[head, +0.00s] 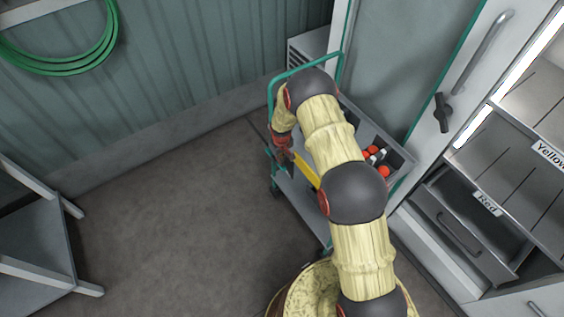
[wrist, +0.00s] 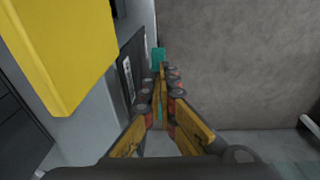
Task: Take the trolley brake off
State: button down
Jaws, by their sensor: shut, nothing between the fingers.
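The trolley (head: 401,158) has a green tube frame and grey trays and stands against the back wall by the cabinet. My arm hides much of it. A yellow bar (head: 307,171), perhaps its brake lever, slopes down along its left side. It also shows large and close at the upper left of the wrist view (wrist: 65,45). My gripper (head: 288,168) points down just left of the yellow bar, seemingly apart from it. In the wrist view the fingers (wrist: 164,82) are shut and empty, with a teal trolley part (wrist: 158,58) beyond their tips.
Red-topped items (head: 383,171) lie in the trolley's upper tray. A white cabinet with an open drawer (head: 440,222) and a shelf labelled Red and Yellow stands at right. A grey table frame (head: 38,240) stands at left. The floor (head: 170,220) between is clear.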

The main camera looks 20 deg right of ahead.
jog(key=s+r+p, duration=0.1)
jog(key=s+r, duration=0.3)
jog(key=r, duration=0.6)
jog(key=shift+r, duration=0.35)
jog(key=shift+d, duration=0.15)
